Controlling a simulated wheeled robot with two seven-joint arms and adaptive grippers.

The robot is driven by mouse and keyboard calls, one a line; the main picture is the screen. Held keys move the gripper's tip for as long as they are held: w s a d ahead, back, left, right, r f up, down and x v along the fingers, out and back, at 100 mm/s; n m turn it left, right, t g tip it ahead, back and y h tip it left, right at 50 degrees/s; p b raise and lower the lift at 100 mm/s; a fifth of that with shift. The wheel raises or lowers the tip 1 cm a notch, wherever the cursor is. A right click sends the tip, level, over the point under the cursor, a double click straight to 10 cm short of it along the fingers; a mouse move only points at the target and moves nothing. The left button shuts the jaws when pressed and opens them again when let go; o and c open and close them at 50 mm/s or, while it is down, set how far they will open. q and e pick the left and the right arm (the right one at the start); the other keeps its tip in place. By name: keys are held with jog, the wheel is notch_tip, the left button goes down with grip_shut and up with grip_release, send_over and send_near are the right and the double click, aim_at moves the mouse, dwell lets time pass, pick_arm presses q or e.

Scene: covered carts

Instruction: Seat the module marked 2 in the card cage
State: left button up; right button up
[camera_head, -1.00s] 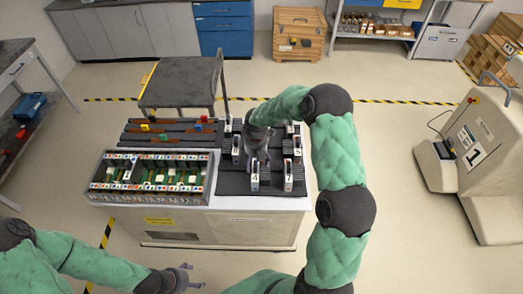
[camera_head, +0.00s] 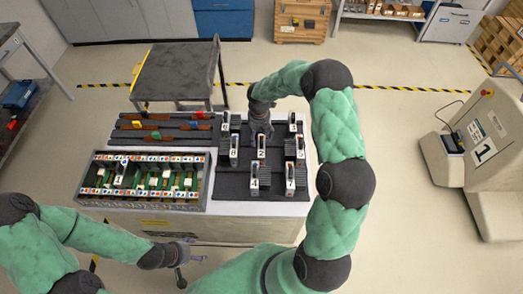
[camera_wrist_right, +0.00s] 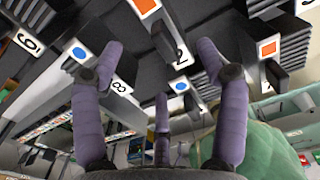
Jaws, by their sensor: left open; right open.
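The module marked 2 (camera_wrist_right: 178,52), with an orange mark on its label, shows near the centre of the right wrist view, just beyond my spread fingers. My left gripper (camera_head: 188,262) is open and empty in front of the cart. The card cage (camera_head: 140,203) is on the cart's left front, with one dark module standing inside.
A module marked 8 (camera_wrist_right: 122,87) and one marked 6 (camera_wrist_right: 26,42) are close beside my right gripper. Several other modules stand in rows on the tray. A dark rack with small coloured blocks (camera_head: 165,134) is behind the cage. A grey table (camera_head: 180,72) is behind the cart.

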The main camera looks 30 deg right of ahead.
aim_at(261, 149)
notch_tip(261, 149, down, 3)
jog(key=shift+w+d+f, duration=0.15)
jog(key=shift+f, duration=0.6)
notch_tip(261, 149, down, 4)
jog(key=shift+r, duration=0.1)
jog(key=c, duration=1.3)
grip_shut()
jog(key=shift+r, duration=0.15)
